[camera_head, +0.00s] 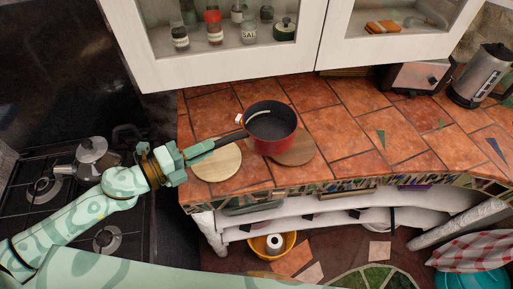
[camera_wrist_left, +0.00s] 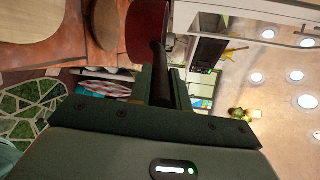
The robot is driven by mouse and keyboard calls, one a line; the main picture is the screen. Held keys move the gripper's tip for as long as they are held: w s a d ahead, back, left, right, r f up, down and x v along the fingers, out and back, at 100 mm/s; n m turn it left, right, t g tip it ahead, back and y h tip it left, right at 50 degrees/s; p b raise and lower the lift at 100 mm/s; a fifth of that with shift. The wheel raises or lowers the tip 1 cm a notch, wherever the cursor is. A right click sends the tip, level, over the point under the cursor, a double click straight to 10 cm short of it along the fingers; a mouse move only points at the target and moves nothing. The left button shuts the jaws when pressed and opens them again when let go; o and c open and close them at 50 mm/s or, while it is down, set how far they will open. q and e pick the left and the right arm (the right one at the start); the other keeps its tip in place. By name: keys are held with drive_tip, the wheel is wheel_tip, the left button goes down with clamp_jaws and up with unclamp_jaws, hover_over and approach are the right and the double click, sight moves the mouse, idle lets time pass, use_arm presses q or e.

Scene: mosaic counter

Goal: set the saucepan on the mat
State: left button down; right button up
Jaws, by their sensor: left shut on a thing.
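The red saucepan (camera_head: 270,141) has a dark inside and a long dark handle (camera_head: 218,144). My left gripper (camera_head: 185,158) is shut on the handle; the wrist view shows the handle (camera_wrist_left: 160,62) between the fingers and the red pan side (camera_wrist_left: 146,30) beyond. The pan looks upright. It covers part of a brown round mat (camera_head: 296,153), which also shows in the wrist view (camera_wrist_left: 106,22). I cannot tell whether the pan touches it. A pale round wooden mat (camera_head: 217,166) lies to the left, below the handle. My right gripper is not in view.
The tiled counter (camera_head: 345,130) is clear to the right of the pan. A toaster (camera_head: 417,77) and a steel kettle (camera_head: 480,76) stand at the far right. A stove (camera_head: 40,200) with a moka pot (camera_head: 92,150) is at left. White cabinets (camera_head: 225,72) hang above the back.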

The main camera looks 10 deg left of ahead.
sight(222, 145)
use_arm(q)
drive_tip(key=x, duration=0.2)
drive_tip(key=f+x, duration=0.1)
drive_tip(key=x, duration=0.2)
drive_tip(key=shift+w, duration=0.1)
drive_tip(key=w+d+f+b, duration=0.3)
drive_tip(key=d+f, duration=0.1)
drive_tip(key=f, duration=0.5)
drive_tip(key=shift+f, duration=0.2)
drive_tip(key=shift+w, duration=0.15)
drive_tip(key=shift+f+b, duration=0.1)
drive_tip(key=shift+b, duration=0.25)
drive_tip(key=c, duration=1.3)
unclamp_jaws()
drive_tip(key=shift+f, duration=0.15)
